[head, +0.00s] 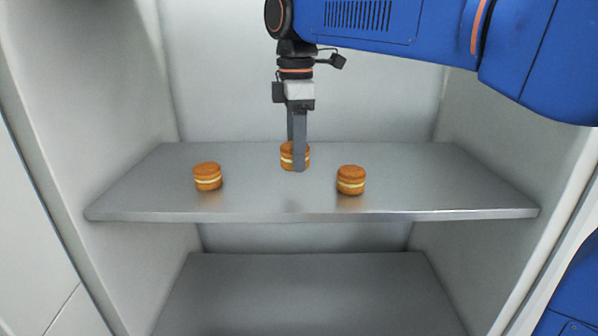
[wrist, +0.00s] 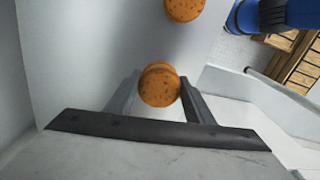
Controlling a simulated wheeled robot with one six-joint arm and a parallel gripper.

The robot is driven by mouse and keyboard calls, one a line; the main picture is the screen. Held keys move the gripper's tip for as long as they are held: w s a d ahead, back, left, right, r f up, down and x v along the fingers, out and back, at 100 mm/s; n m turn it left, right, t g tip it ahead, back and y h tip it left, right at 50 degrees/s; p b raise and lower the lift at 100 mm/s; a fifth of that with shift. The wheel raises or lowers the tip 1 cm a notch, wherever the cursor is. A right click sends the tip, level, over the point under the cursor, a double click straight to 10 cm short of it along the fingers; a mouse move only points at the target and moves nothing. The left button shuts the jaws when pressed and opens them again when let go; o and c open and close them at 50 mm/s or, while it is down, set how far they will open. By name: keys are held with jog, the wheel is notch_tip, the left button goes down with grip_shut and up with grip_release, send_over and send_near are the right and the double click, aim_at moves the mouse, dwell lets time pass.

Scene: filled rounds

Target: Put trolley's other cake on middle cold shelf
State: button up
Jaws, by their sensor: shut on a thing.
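My gripper (head: 296,160) points down over the grey metal shelf (head: 440,190) in the white cabinet. It is shut on a round orange-brown cake with a pale cream band (head: 286,158). The cake is at or just above the shelf surface; I cannot tell whether it touches. In the wrist view the held cake (wrist: 160,86) sits between the two fingers. A second cake (head: 207,177) stands on the shelf to the left, nearer the front. A third cake (head: 351,181) stands to the right, also nearer the front. One of these cakes (wrist: 184,9) shows at the top of the wrist view.
A lower grey shelf (head: 310,290) looks empty where it shows. White cabinet walls (head: 130,110) close in both sides. The shelf's far left and far right are clear. A wooden slatted thing (wrist: 298,68) lies outside the cabinet in the wrist view.

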aim_at(296, 190)
jog(key=shift+f, duration=2.75)
jog(key=shift+f, duration=0.1)
jog(key=o, duration=0.7)
jog(key=shift+r, duration=3.85)
